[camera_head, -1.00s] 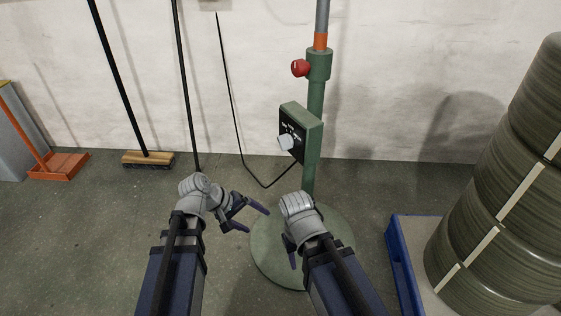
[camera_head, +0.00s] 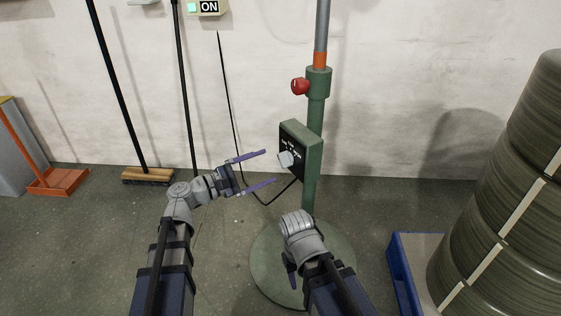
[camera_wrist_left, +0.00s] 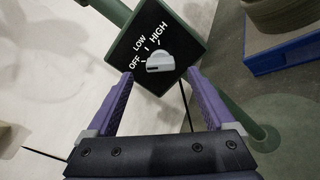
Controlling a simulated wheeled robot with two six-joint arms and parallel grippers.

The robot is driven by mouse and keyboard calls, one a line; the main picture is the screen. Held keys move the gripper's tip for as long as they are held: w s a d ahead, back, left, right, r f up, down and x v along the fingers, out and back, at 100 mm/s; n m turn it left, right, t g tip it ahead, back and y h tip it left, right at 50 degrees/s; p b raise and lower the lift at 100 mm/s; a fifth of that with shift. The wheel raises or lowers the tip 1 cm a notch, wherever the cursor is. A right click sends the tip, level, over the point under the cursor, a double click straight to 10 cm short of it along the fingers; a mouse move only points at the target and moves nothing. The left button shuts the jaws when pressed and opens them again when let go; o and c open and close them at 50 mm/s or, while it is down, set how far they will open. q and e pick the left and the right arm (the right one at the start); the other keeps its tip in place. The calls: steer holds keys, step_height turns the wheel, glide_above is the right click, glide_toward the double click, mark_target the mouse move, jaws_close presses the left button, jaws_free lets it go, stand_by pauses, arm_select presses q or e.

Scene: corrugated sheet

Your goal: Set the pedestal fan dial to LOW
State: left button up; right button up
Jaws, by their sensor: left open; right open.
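The pedestal fan's green control box (camera_head: 313,154) has a black face and sits on the green post. Its pale grey dial (camera_head: 286,159) also shows in the left wrist view (camera_wrist_left: 162,61), under the labels OFF, LOW and HIGH. A dark mark lies on the dial's lower part; I cannot tell for certain which label it is set to. My left gripper (camera_head: 270,167) is open just left of the dial. In the left wrist view its fingertips (camera_wrist_left: 160,74) flank the dial, apart from it. My right gripper (camera_head: 291,277) is low, before the fan base, and mostly hidden by its wrist.
The round fan base (camera_head: 262,262) stands on the floor. A red knob (camera_head: 299,86) is higher on the post. A black cord (camera_head: 233,120) hangs behind my left gripper. A blue pallet (camera_head: 403,270) with stacked coils (camera_head: 510,190) is right; a broom (camera_head: 148,176) is left.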

mark_target(281, 163)
arm_select(q)
steer(key=shift+x, duration=3.05)
steer(key=shift+c, duration=0.4)
steer(key=c, duration=1.3)
steer(key=m, duration=0.4)
steer(key=shift+s+f+m, duration=0.1)
steer(key=shift+f+m, duration=0.05)
steer(key=shift+m, duration=2.15)
steer(key=shift+f, duration=0.1)
